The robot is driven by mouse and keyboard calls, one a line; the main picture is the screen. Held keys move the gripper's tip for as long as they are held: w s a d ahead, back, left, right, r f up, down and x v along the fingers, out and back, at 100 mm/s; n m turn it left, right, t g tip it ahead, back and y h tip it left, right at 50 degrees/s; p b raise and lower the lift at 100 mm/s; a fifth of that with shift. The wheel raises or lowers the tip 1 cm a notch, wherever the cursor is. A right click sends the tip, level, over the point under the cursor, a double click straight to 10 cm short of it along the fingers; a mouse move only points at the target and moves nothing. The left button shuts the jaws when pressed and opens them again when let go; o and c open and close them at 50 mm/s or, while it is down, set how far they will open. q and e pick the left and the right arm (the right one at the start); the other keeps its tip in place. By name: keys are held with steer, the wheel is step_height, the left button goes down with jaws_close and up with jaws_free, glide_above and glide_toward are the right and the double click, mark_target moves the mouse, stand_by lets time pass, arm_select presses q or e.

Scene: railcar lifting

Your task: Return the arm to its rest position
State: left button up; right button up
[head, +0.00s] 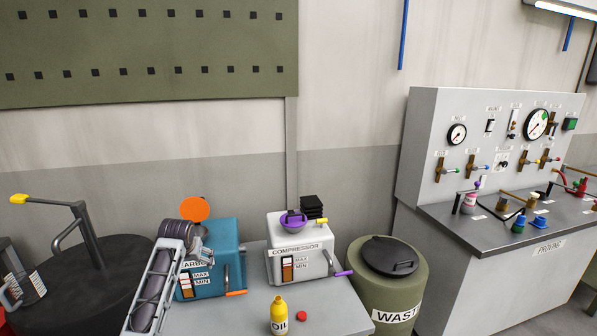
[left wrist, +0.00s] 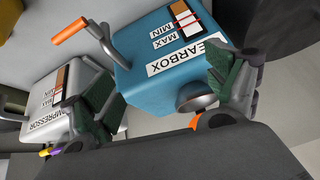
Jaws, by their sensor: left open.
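My left arm comes in from the bottom left in the head view. Its gripper (head: 198,248) is in front of the teal gearbox (head: 228,250) and partly covers its label. The left wrist view shows the two dark green fingers spread apart and empty, with the gearbox (left wrist: 150,55) beyond them. I cannot tell whether a finger touches it. An orange disc (head: 194,208) shows upright at the gearbox's upper left. My right gripper is not in view.
A white compressor (head: 286,262) with a purple cap stands right of the gearbox. A yellow oil bottle (head: 279,318) and a red cap (head: 301,315) are on the table in front. A green waste drum (head: 388,290) and a proving bench (head: 480,265) stand right, a dark drum (head: 85,285) left.

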arm_select(q)
steer(key=s+d+f+m+g, duration=0.1)
steer(key=s+d+f, duration=0.3)
steer(key=s, duration=0.6)
steer(key=s+d+f+m+h, duration=0.1)
steer(key=s+d+f, duration=0.3)
steer(key=s, duration=0.5)
steer(key=s+d+f+g, duration=0.1)
steer(key=s+d+f, duration=0.1)
steer(key=s+f, duration=0.6)
steer(key=s+d+r+m+h, duration=0.1)
steer(key=s+d+r, duration=0.1)
steer(key=s, duration=0.5)
steer(key=s+d+r, duration=0.1)
steer(key=s+r, duration=0.1)
steer(key=s, duration=0.5)
steer(key=s+f+g, duration=0.2)
steer(key=s+f, duration=0.1)
steer(key=f, duration=3.1)
steer(key=s+a+f, duration=0.2)
steer(key=s+f, duration=0.7)
steer(key=s, duration=0.2)
steer(key=s+a+f+g, duration=0.1)
steer(key=s+a+f, duration=0.1)
steer(key=s+f, duration=0.8)
steer(key=shift+s, duration=0.55)
